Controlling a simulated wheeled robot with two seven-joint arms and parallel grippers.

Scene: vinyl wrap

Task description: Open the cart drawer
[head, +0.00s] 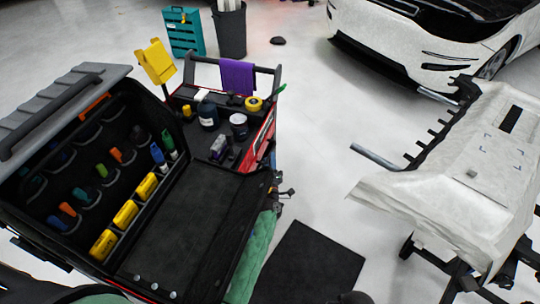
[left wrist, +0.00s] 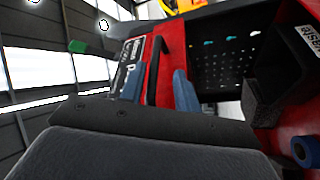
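The red cart (head: 266,132) stands at the centre left in the head view, with a black top tray. Its red front (left wrist: 172,38) fills the upper middle of the left wrist view. A black bar handle (left wrist: 152,72) is on that front. My left gripper (left wrist: 158,80) is open, its two blue-grey fingers apart on either side of the handle. I cannot tell whether either finger touches it. In the head view the fingers are mostly hidden beside the cart. No drawer gap is clearly visible. My right gripper is not in view.
An open black tool case (head: 185,225) with yellow tools blocks the near left. Bottles and jars stand on the cart top; a purple cloth (head: 237,77) hangs on its rail. A covered stand (head: 450,185) is at right.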

